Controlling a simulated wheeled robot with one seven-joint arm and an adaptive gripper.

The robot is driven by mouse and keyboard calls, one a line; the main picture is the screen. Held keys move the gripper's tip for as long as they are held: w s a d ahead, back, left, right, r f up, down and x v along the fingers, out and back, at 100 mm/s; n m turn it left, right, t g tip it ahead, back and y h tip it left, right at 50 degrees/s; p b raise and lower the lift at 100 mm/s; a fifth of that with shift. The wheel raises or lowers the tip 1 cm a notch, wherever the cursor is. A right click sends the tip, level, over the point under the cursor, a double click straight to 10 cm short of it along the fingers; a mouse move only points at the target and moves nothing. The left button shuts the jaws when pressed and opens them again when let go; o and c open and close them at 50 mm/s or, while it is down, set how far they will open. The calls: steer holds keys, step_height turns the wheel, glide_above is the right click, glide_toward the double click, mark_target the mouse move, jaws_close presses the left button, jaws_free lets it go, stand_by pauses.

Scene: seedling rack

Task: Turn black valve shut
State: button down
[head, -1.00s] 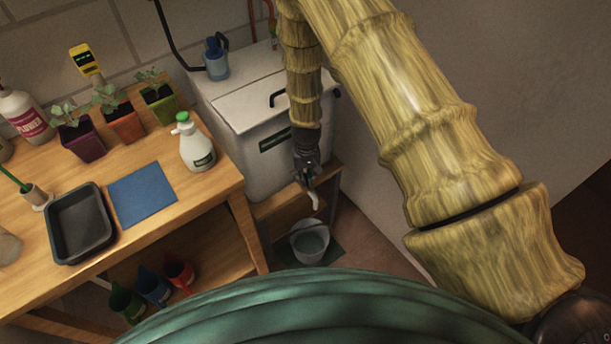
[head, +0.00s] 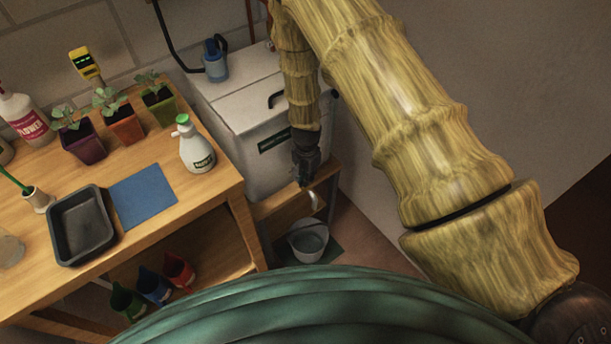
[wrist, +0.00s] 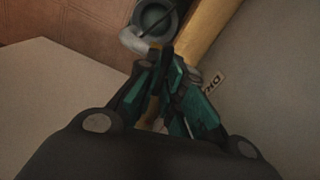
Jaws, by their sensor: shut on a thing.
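My gripper (head: 304,178) is at the front of the white tank (head: 283,160), low down, just above a pale spout (head: 316,199). In the wrist view the dark and teal fingers of my gripper (wrist: 165,62) are closed together at the spout (wrist: 134,40). They are shut on the black valve, which the fingers hide almost wholly, so its angle cannot be told. A grey bucket (head: 309,241) stands on the floor below the spout, and its rim also shows in the wrist view (wrist: 146,9).
A wooden stand (head: 272,204) carries the tank. The wooden bench (head: 205,197) at the left holds a spray bottle (head: 196,150), potted seedlings (head: 124,128), a black tray (head: 80,232) and a blue mat (head: 142,196). A plain wall (head: 440,60) is close at the right.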

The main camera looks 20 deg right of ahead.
steer(key=shift+m, duration=1.1)
steer(key=c, duration=1.5)
jaws_free()
steer(key=shift+c, duration=0.2)
step_height(320, 180, up, 12)
